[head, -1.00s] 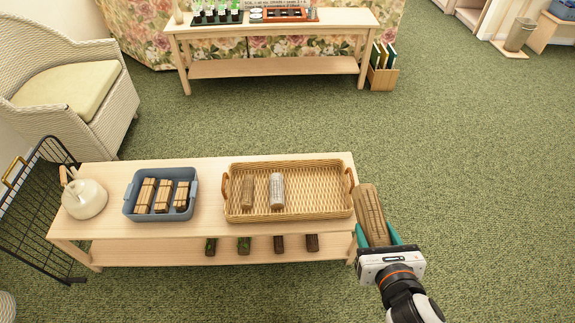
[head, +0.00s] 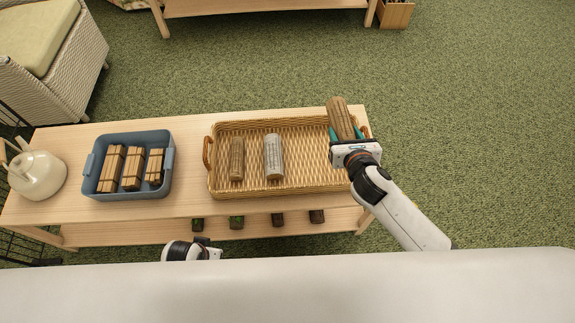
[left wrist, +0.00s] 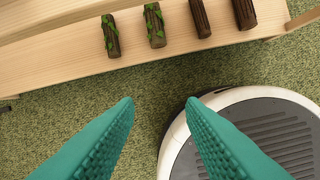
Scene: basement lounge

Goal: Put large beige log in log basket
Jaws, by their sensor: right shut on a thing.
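The large beige log (head: 339,112) is in my right gripper (head: 347,132), whose teal fingers are shut around it. It is held tilted over the right end of the log basket, seemingly above its rim. The log basket (head: 307,188) is a wide wicker tray with side handles on the table. It holds a brown log (head: 237,158) and a pale grey log (head: 274,156), lying side by side in its left half. My left gripper (left wrist: 160,102) is open and empty in the left wrist view, over the carpet in front of the table.
The light wood table (head: 190,200) also bears a blue bin (head: 128,138) of bundled sticks and a cream kettle (head: 38,176). Several dark logs, some mossy (left wrist: 154,25), lie on its lower shelf (left wrist: 60,58). Carpet (head: 470,120) is free to the right.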

